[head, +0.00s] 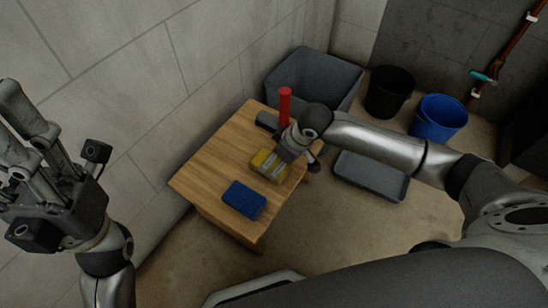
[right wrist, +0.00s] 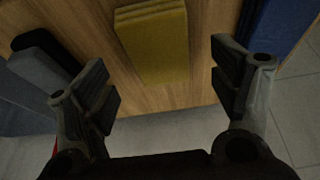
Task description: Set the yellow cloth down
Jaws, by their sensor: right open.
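The yellow cloth (head: 259,161) is a folded, flat piece lying on the wooden table (head: 213,167). In the right wrist view the cloth (right wrist: 153,42) lies on the wood beyond the fingertips, between their lines and apart from both. My right gripper (head: 272,166) is over the cloth in the head view and hides part of it. In the right wrist view its two fingers (right wrist: 168,83) are spread wide with nothing between them. My left gripper (head: 14,125) is raised at the left edge of the head view, away from the table, its fingers apart and empty.
A blue folded cloth (head: 244,200) lies near the table's front edge. A red upright thing (head: 285,105) and a dark grey item stand at the back. A grey bin (head: 314,75), black bucket (head: 389,92), blue bucket (head: 438,118) and grey tray (head: 370,178) are beyond.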

